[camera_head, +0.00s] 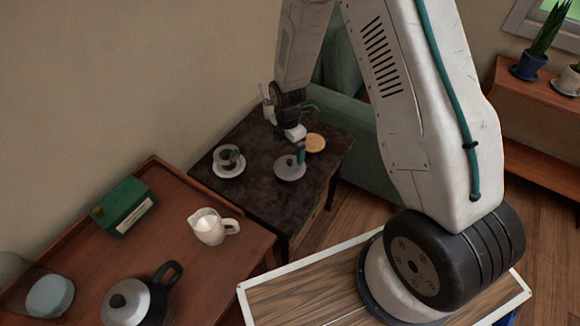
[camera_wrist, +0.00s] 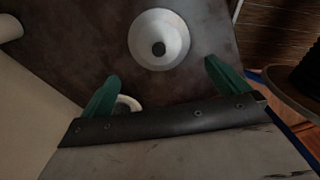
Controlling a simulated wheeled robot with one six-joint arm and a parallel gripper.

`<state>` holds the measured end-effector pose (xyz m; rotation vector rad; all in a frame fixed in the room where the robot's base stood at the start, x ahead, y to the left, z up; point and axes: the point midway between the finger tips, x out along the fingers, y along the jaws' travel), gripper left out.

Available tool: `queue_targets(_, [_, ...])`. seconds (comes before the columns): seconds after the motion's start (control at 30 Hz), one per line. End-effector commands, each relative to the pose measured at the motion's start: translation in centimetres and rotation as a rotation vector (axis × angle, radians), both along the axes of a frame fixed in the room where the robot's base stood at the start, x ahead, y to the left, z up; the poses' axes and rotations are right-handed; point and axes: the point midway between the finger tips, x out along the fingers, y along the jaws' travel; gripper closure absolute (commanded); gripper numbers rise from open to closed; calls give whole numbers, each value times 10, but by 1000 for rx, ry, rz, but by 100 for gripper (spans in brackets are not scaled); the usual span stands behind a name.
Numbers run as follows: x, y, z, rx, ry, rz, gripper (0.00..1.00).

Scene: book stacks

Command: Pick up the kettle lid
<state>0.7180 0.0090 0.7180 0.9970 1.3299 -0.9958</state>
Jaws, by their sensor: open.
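A grey round lid with a small dark knob (camera_head: 288,171) lies on the dark side table (camera_head: 255,190); it looks like the kettle lid. In the wrist view a pale round piece with a dark centre (camera_wrist: 159,57), apparently this lid, lies beyond the fingertips. My gripper (camera_wrist: 162,72) has its two green fingers spread wide with nothing between them. In the head view one finger overlaps the lid's upper edge; I cannot tell its height. A grey kettle (camera_head: 150,310) with a black handle and a dark knob on top stands on the red-brown table.
A cup on a white saucer (camera_head: 229,172) and a wooden disc (camera_head: 315,143) flank the lid. A white jug (camera_head: 208,228) and a green box (camera_head: 122,207) stand on the red-brown table (camera_head: 185,262). A green sofa (camera_head: 365,140) stands behind.

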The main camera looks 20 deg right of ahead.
Motion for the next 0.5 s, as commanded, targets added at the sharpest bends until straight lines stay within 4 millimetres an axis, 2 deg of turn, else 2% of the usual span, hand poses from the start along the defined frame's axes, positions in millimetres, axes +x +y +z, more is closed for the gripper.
queue_targets(0.37, [1,-2,-44,0,3,26,0])
queue_targets(0.5, [2,-8,-66,0,5,25,0])
